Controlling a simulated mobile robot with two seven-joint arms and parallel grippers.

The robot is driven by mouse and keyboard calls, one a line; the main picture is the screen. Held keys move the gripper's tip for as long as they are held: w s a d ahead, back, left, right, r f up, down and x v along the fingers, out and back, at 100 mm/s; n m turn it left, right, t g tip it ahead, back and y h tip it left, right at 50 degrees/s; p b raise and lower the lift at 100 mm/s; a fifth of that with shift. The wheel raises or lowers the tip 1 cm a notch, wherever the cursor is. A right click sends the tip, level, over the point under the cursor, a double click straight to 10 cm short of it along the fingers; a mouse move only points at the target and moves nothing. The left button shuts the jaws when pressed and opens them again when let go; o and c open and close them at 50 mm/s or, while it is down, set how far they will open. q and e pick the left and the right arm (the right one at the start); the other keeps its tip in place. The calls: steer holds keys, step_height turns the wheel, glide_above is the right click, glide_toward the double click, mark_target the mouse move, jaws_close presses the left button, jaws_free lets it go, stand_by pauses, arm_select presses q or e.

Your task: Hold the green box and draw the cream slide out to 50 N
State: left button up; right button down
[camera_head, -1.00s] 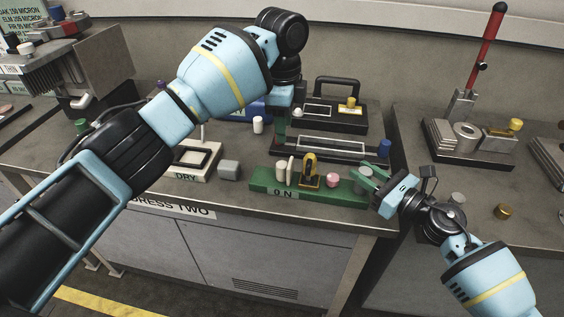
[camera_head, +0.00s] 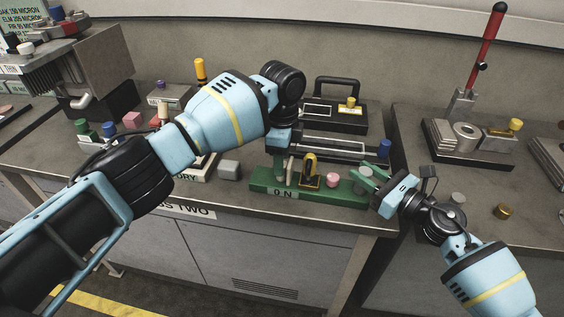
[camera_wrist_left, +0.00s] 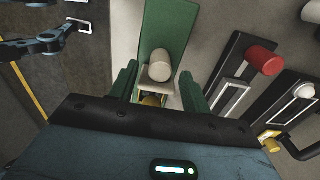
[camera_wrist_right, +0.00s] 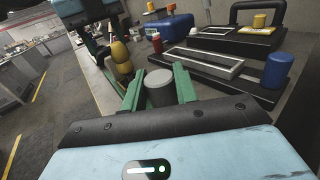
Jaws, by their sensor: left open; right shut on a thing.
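The green box (camera_head: 345,197) lies near the bench's front edge, its front label reading "0 N". A rounded cream post (camera_wrist_left: 160,64), seemingly on the cream slide, stands on it. In the head view it is mostly hidden by my left gripper (camera_head: 285,172). That gripper (camera_wrist_left: 159,88) is open, its green fingers lowered either side of the slide area, apart from the post. A yellow clamp (camera_head: 310,170) and pink knob (camera_head: 333,180) stand farther right on the box. My right gripper (camera_head: 367,180) is shut on the grey post (camera_wrist_right: 160,88) at the box's right end.
A black fixture with a blue knob (camera_head: 384,148) stands just behind the box. A black-handled case (camera_head: 337,101) is farther back. A gap separates this bench from the right bench, which holds a red lever (camera_head: 491,38).

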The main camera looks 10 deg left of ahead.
arm_select(q)
steer(key=shift+f, duration=1.05)
jaws_close()
